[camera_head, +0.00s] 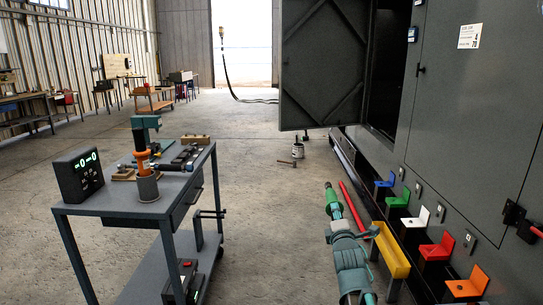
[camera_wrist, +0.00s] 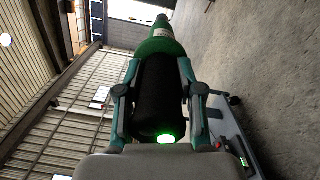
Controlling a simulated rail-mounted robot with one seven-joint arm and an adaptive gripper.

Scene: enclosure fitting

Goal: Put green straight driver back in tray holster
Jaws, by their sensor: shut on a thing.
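The green straight driver (camera_wrist: 160,80) has a green body, a black grip and a glowing green light at its near end. My gripper (camera_wrist: 157,85) is shut on it, with one teal finger on each side of the grip. In the head view the driver (camera_head: 332,198) shows as a green piece at the end of my arm, over the floor to the right of the cart. On the cart, a grey cup-like holster (camera_head: 147,187) stands at the near edge. Whether other holsters are free is hidden.
The blue-grey cart (camera_head: 112,205) also bears a black box with green digits (camera_head: 78,174) and several tools behind the holster. At right, coloured brackets (camera_head: 435,250) and a yellow block (camera_head: 390,250) line the dark cabinet. The floor between is mostly clear.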

